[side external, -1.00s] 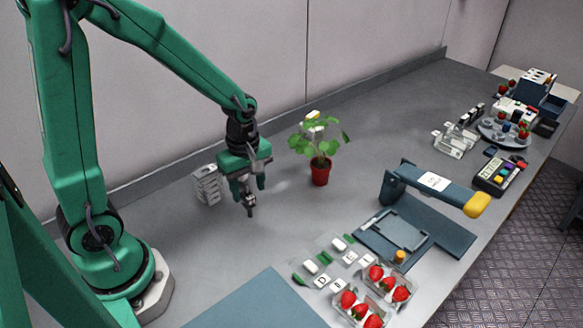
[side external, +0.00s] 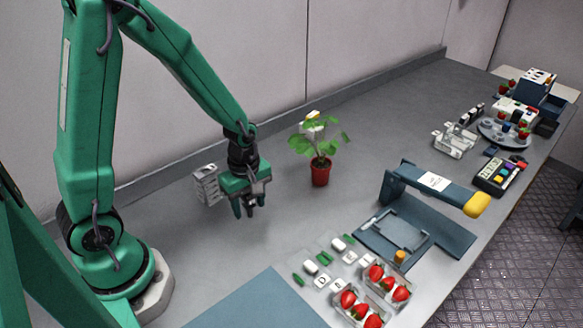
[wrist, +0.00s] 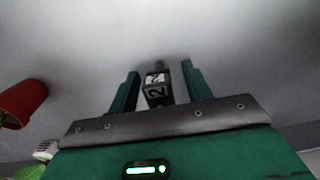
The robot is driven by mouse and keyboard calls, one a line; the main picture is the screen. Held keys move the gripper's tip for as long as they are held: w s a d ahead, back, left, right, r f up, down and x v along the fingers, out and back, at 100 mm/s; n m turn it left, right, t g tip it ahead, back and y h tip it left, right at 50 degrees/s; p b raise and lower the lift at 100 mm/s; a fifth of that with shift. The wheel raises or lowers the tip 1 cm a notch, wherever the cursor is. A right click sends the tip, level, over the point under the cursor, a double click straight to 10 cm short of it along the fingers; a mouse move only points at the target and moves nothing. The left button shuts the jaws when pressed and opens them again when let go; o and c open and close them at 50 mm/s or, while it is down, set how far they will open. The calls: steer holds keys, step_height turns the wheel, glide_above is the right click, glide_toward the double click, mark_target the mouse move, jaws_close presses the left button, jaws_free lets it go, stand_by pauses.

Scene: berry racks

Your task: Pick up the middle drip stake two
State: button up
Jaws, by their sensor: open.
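A small dark block with a white label reading 2, which looks like drip stake two (wrist: 157,88), stands between the fingers of my gripper (wrist: 160,72) in the wrist view. My gripper is open, with one green finger on each side of it. I see a gap on the left; I cannot tell whether the right finger touches. In the side view my gripper (side external: 249,207) is low over the bench, left of the potted plant. The stake shows there only as a dark part between the fingers (side external: 250,199), and its lower end is hidden.
A red pot with a green plant (side external: 320,172) stands right of my gripper. A pale slotted block (side external: 207,186) is close behind on the left. Strawberry punnets (side external: 362,308), small labelled pieces (side external: 311,267) and a blue press-like device (side external: 432,184) lie toward the front right.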

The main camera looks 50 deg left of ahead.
mark_target(248, 195)
stand_by(0.4)
steer(key=c, duration=1)
steer(key=shift+r, duration=0.15)
steer(key=shift+c, duration=0.2)
steer(key=shift+r, duration=0.75)
steer(key=r, duration=0.2)
steer(key=shift+d+r, duration=0.2)
steer(key=shift+r, duration=0.1)
steer(key=s+d+r, duration=0.5)
steer(key=d+r, duration=0.1)
steer(key=d, duration=0.4)
steer(key=shift+s+r, duration=0.25)
steer(key=shift+r, duration=0.05)
